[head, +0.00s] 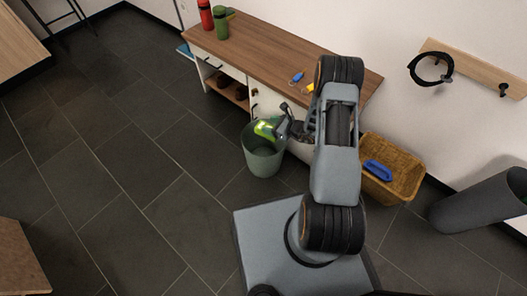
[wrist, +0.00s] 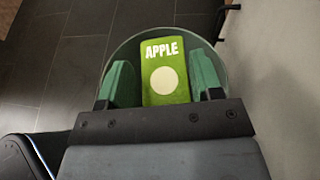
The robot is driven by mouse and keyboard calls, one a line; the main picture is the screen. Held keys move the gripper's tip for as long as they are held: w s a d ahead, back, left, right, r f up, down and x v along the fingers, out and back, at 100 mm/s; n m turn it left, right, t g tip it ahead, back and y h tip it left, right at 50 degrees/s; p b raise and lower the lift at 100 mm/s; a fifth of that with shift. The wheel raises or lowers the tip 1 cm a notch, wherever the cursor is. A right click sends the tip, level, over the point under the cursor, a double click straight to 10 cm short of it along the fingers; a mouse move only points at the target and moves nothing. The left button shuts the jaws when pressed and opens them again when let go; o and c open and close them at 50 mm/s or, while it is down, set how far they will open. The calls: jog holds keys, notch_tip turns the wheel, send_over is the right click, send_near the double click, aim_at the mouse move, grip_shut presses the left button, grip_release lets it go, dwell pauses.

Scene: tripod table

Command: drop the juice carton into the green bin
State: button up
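The juice carton (head: 267,127) is green with a pale round spot and "APPLE" lettering, which reads clearly in the wrist view (wrist: 165,88). The carton is tilted and held over the mouth of the green bin (head: 263,162). The bin stands on the floor in front of the cabinet. Its rim curves behind the carton in the wrist view (wrist: 128,47).
A wooden-topped cabinet (head: 262,50) stands behind the bin with a red bottle (head: 206,14), a green bottle (head: 221,23) and small blue and yellow items on top. A wicker basket (head: 405,178) holding a blue object is at right. The left floor is clear.

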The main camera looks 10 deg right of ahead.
jog(key=o, duration=0.4)
jog(key=p+v, duration=0.4)
jog(key=v, duration=1)
jog(key=shift+p, duration=0.3)
